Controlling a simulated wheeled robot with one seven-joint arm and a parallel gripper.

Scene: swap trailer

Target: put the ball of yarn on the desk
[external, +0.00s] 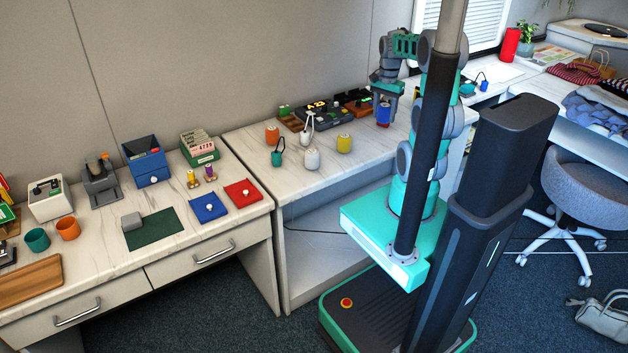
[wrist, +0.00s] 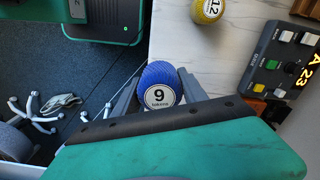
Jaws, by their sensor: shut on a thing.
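In the external view my gripper (external: 384,95) holds this blue thing (external: 383,113) at the right part of the middle marble-topped table (external: 240,143). I cannot tell whether it touches the tabletop. A marble-topped desk with drawers (external: 225,228) stands at the left. The other desk at the right (external: 574,100) is partly covered by cloth.
A yellow labelled ball (wrist: 207,8) lies nearby; it shows in the external view (external: 344,143) beside white (external: 312,158) and orange (external: 272,135) ones. A control box with buttons (external: 323,115) stands behind them. A grey chair (external: 585,195) stands at right.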

